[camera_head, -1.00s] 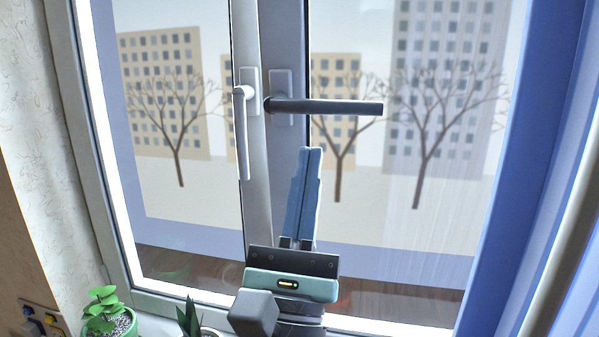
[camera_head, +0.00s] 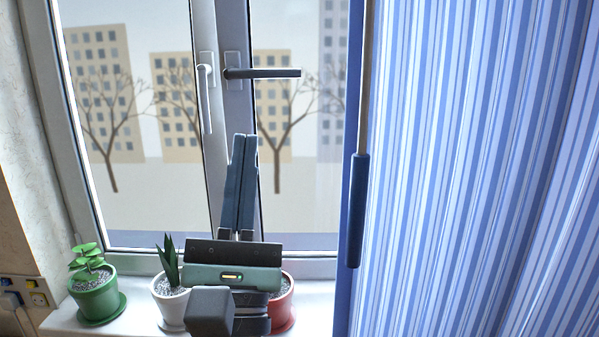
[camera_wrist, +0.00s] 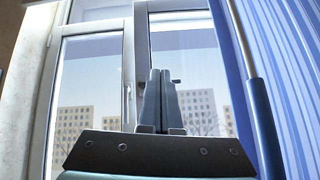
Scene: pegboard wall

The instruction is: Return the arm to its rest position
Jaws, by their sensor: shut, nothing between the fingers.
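My gripper (camera_head: 243,140) is in front of the window in the head view, its two blue-grey fingers pointing up and pressed together with nothing between them. It also shows in the wrist view (camera_wrist: 160,74), fingers closed, in front of the window frame. In the head view the fingertips are below the dark window handle (camera_head: 262,73), apart from it in the picture. A white handle (camera_head: 206,95) hangs down on the left sash. My gripper's body hides part of the red pot (camera_head: 284,305) and the sill.
A green pot (camera_head: 98,300) with a leafy plant and a white pot (camera_head: 170,305) with a spiky plant stand on the sill (camera_head: 130,318). A blue striped curtain (camera_head: 470,170) fills the right, with a rod with a blue grip (camera_head: 357,210) at its edge. Wall sockets (camera_head: 22,293) are at lower left.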

